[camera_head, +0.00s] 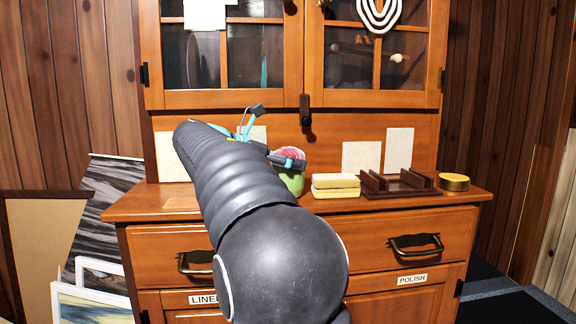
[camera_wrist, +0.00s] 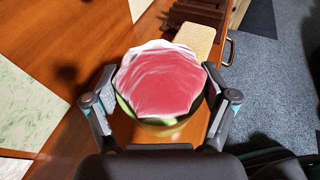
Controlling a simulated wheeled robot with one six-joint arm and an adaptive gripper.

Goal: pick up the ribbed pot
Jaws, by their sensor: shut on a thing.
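The ribbed pot (camera_wrist: 160,85) shows in the wrist view from above, with a wavy white rim, a pink-red top and a green side. In the head view, its green and pink body (camera_head: 291,180) shows partly behind my arm, over the cabinet's counter. My gripper (camera_wrist: 160,95) is shut on the pot, with one finger on each side of it. In the head view my gripper (camera_head: 274,138) is partly hidden by my dark arm. I cannot tell whether the pot's base touches the counter.
Right of the pot on the counter (camera_head: 140,205) are a yellow sponge-like block (camera_head: 335,187), a dark brown tray (camera_head: 398,184) and a round brass tin (camera_head: 454,182). Glass-doored cupboards (camera_head: 375,60) stand above. Framed pictures (camera_head: 92,300) lean at the lower left.

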